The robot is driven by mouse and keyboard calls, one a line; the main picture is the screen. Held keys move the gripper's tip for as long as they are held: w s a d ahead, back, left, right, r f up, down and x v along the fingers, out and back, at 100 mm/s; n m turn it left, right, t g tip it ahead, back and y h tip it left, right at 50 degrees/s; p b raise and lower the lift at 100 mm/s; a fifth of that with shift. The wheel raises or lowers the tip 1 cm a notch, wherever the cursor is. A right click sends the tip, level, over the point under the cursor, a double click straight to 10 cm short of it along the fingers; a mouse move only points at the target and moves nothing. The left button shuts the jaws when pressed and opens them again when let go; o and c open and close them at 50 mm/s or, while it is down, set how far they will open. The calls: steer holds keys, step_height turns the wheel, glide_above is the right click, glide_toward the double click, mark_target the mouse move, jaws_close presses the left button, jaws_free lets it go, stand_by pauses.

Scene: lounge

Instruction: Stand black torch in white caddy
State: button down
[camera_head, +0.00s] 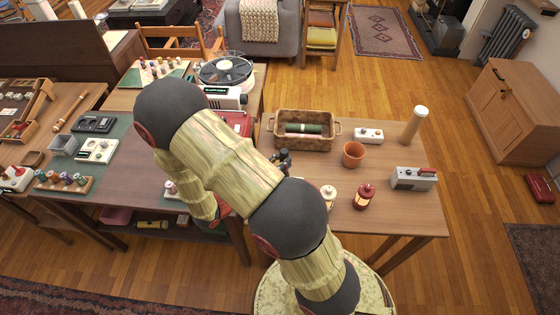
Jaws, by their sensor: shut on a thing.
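I cannot make out the black torch anywhere. My arm crosses the middle of the view and bends down over the gap between the tables. Its last visible part is the wrist, near the front edge of the middle table. My gripper's fingers and anything in them are hidden behind my arm. A small dark object (283,158) shows just past my arm on the right table; I cannot tell what it is.
The right table (405,219) holds a wicker basket (274,141), a terracotta pot (353,153), a red lantern (364,196), a cream lantern (328,197), a pale cylinder (414,125) and a grey device (413,179).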

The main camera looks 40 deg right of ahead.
steer(key=shift+f+b, duration=1.65)
steer(key=shift+f, duration=0.35)
step_height(320, 180, down, 6)
steer(key=b, duration=0.3)
steer(key=c, duration=1.6)
jaws_free()
steer(key=shift+o, duration=0.2)
steer(key=w+a, duration=0.1)
steer(key=a, duration=1.1)
steer(key=shift+f, duration=0.25)
